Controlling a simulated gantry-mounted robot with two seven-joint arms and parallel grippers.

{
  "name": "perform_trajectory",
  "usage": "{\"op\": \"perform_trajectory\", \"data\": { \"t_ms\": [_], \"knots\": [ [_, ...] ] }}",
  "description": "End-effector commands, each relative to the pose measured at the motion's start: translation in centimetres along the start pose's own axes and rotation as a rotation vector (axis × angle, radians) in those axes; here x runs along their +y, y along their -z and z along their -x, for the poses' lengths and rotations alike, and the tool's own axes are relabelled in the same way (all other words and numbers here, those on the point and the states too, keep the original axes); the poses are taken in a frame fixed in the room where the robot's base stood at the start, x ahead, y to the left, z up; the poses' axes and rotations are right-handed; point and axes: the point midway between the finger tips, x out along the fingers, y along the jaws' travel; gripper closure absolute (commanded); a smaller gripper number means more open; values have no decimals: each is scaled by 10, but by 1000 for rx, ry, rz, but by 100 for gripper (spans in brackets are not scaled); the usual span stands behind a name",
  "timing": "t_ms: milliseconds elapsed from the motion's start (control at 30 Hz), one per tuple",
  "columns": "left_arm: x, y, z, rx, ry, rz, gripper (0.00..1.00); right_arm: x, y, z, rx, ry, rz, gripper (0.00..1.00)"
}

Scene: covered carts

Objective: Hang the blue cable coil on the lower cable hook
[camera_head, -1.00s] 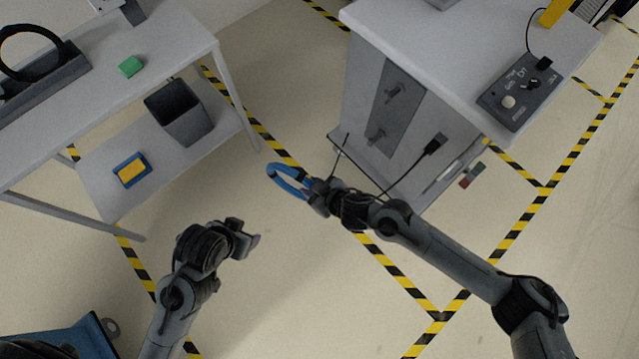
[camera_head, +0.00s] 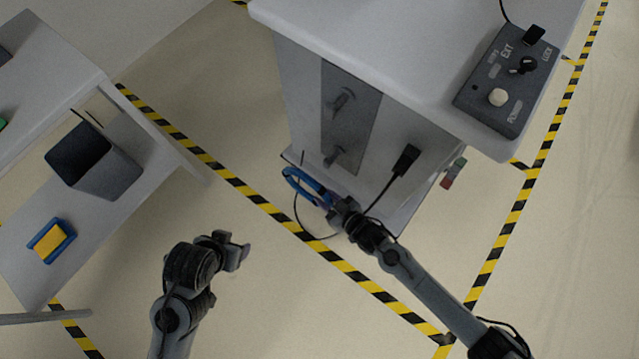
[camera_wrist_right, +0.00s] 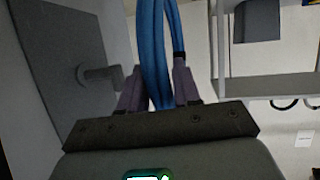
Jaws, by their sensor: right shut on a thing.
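The blue cable coil (camera_head: 300,182) is in the jaws of my right gripper (camera_head: 328,200), in front of the cart's side. In the right wrist view the coil (camera_wrist_right: 155,50) stands up between the two fingers of the gripper (camera_wrist_right: 158,88). A dark panel on the cart side carries two hooks, the upper hook (camera_head: 342,98) and the lower hook (camera_head: 333,155). The coil is apart from the lower hook, below and left of it in the head view. One hook (camera_wrist_right: 98,75) shows left of the coil in the wrist view. My left gripper (camera_head: 238,250) is over the floor, its jaws apart and empty.
The cart's white top (camera_head: 400,50) bears a control box (camera_head: 507,80). A black plug (camera_head: 405,160) with a cable sits on the cart side near my right arm. A table at left holds a dark bin (camera_head: 95,160) and a blue-yellow item (camera_head: 50,242) on its lower shelf. Floor between is clear.

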Motion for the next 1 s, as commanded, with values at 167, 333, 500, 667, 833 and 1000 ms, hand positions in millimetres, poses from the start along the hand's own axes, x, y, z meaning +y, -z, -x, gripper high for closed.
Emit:
{"op": "perform_trajectory", "data": {
  "t_ms": [167, 333, 500, 667, 833, 1000],
  "knots": [
    [0, -2, -5, -1, 0, 0, 39, 4, -5, -1, 11, -8, -5, 100],
    [0, -3, -8, -2, 0, 0, 39, 10, -5, -2, 12, -9, -3, 100],
    [1, -5, -12, -2, 0, 0, 39, 19, -6, -4, 11, -8, -4, 100],
    [1, -6, -17, -2, 0, 0, 39, 28, -6, -6, 10, -8, -3, 100],
    [1, -8, -22, -2, 0, 0, 39, 38, -6, -8, 11, -9, -3, 100],
    [1, -10, -27, -2, 0, 0, 39, 48, -7, -10, 11, -8, -3, 100]
  ]
}}
